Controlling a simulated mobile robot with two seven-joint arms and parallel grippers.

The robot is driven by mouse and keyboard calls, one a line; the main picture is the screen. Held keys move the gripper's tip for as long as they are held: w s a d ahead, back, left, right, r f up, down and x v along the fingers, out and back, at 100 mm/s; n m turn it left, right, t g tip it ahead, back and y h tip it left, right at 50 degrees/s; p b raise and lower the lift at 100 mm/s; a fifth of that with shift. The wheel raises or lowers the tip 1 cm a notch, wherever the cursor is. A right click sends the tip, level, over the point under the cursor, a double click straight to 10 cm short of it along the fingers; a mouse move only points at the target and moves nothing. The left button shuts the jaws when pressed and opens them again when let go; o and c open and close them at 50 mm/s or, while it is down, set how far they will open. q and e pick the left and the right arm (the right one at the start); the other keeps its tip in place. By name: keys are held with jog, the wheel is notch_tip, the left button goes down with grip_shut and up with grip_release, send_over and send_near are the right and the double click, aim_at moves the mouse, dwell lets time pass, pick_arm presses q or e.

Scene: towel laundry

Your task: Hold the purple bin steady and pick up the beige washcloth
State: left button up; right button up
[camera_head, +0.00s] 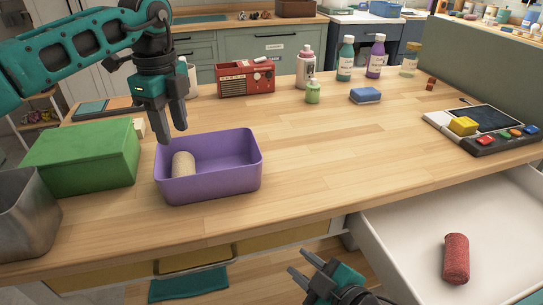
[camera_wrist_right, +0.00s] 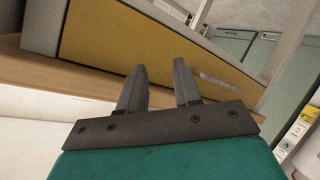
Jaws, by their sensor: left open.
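The purple bin (camera_head: 222,182) stands on the wooden table, left of centre. The beige washcloth (camera_head: 183,164), rolled up, is inside it at the left end; its lower part is hidden by the bin's front wall. My left gripper (camera_head: 171,138) is open and empty, pointing down above the bin's back left corner. I cannot tell whether its fingers touch the rim. My right gripper (camera_head: 305,271) is open and empty, low in front of the table edge and well away from the bin. Its two spread fingers also show in the right wrist view (camera_wrist_right: 160,82).
A green box (camera_head: 85,157) and a metal container (camera_head: 25,215) stand left of the bin. An open white drawer (camera_head: 400,235) at right holds a red roll (camera_head: 456,258). A red radio (camera_head: 246,79) and bottles stand behind. The table centre (camera_head: 340,150) is clear.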

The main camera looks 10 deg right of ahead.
jog(key=w+a+r+n+y, duration=0.2)
jog(key=a+r+n, duration=0.3)
jog(key=r+n, duration=0.65)
jog(key=w+r+n+h, duration=0.6)
jog(key=r+n, duration=0.3)
jog(key=n, duration=0.4)
jog(key=shift+t, duration=0.4)
jog(key=x, duration=1.3)
jog(key=shift+w+d+f, duration=0.1)
jog(key=shift+d+f, duration=0.05)
jog(key=shift+d, duration=0.15)
grip_shut()
pick_arm(q)
jog(key=shift+o, duration=0.2)
